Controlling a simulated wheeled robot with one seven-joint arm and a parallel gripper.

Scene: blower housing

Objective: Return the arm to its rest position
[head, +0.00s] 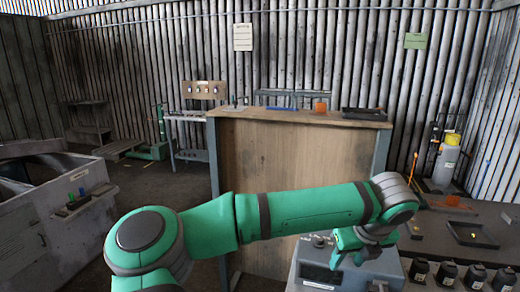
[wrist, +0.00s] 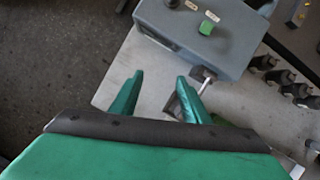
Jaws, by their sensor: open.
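My green arm stretches across the front of the head view, from lower left to right. My gripper (head: 347,258) hangs at its right end, over or in front of a grey control box (head: 322,272). In the wrist view my gripper (wrist: 158,97) is open, its two green fingers apart with only pale bench top between them. The grey control box (wrist: 190,42) lies just beyond the fingertips.
Several black-bodied bottles or knobs (head: 446,274) stand right of the box. A black tray (head: 470,234) and grey-yellow cylinder (head: 447,158) are farther right. A tall wooden panel (head: 290,165) stands behind my arm. Open floor (head: 160,190) lies at left, beside a grey bin unit (head: 30,230).

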